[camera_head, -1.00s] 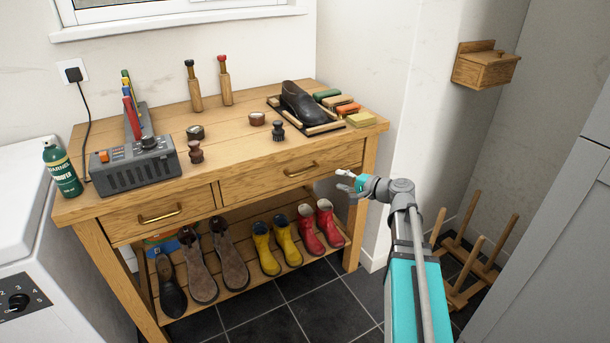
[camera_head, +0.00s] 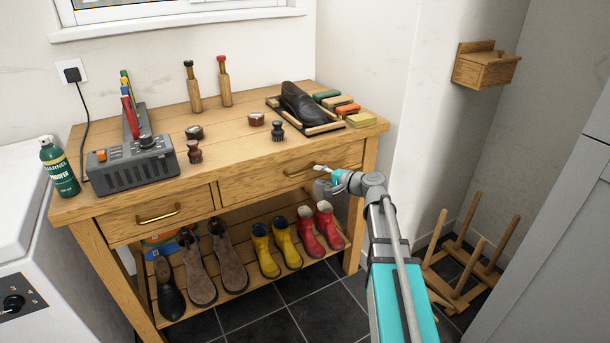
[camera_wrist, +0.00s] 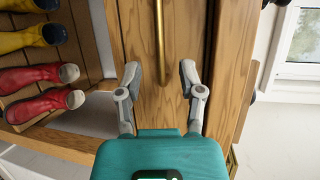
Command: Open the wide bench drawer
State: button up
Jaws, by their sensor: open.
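The wide bench drawer (camera_head: 260,183) is the right-hand drawer under the bench top, and it looks shut. Its brass bar handle (camera_head: 298,171) is at the middle of its front. My gripper (camera_head: 318,180) is at the drawer front, by the right end of the handle. In the wrist view my gripper (camera_wrist: 162,82) is open, with one finger on each side of the handle's line. The brass handle (camera_wrist: 160,40) runs up the picture between the fingers and ends near the level of their tips. I cannot tell whether the fingers touch it.
A narrow drawer (camera_head: 158,216) with its own handle sits left. Yellow boots (camera_head: 265,250), red boots (camera_head: 322,228) and other footwear stand on the shelf below. A wooden boot rack (camera_head: 470,270) stands on the floor at right. Tiled floor in front is clear.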

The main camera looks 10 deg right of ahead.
aim_at(307, 172)
jog(key=shift+b+x, duration=0.45)
jog(key=shift+x, duration=2.4)
grip_shut()
